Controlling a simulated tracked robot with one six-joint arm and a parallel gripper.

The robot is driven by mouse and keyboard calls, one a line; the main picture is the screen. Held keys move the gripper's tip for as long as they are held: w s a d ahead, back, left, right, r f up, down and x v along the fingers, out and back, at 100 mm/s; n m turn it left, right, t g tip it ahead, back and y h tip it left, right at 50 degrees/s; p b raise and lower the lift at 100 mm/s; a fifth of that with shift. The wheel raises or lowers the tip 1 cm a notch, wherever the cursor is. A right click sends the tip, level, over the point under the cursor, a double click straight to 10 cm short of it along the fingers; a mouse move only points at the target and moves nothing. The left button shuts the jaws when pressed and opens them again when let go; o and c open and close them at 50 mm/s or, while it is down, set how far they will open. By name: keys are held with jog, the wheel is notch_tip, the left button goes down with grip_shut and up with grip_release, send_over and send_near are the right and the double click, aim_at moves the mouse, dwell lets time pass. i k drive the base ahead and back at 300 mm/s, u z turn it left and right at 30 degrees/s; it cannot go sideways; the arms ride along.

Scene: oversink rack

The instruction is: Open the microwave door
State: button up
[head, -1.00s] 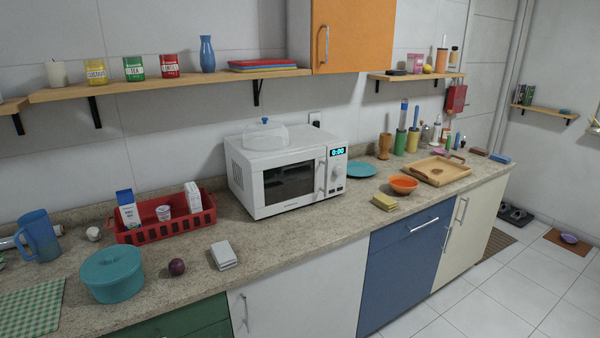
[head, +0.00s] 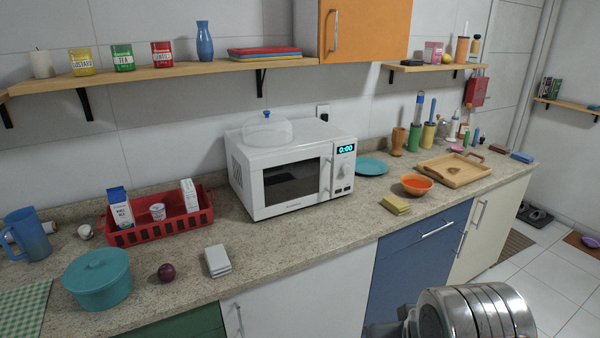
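The white microwave (head: 290,165) stands on the speckled counter against the tiled wall. Its door (head: 292,183), with a dark window, is shut. The upright door handle (head: 332,177) is on the door's right side, next to the control panel and its lit 0:00 display. A clear dome with a blue knob (head: 267,130) sits on top of the microwave. A metallic part of my arm shows at the bottom right, below and in front of the counter, well apart from the microwave. My gripper's fingers are not in the picture.
A red basket (head: 160,230) with cartons stands left of the microwave. White stacked cloths (head: 217,261), an onion (head: 166,272) and a teal pot (head: 98,280) lie in front. To the right are a teal plate (head: 371,167), yellow sponges (head: 396,204) and an orange bowl (head: 416,185).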

aim_at(284, 181)
jog(key=u, duration=0.6)
jog(key=i, duration=1.05)
jog(key=u, duration=0.5)
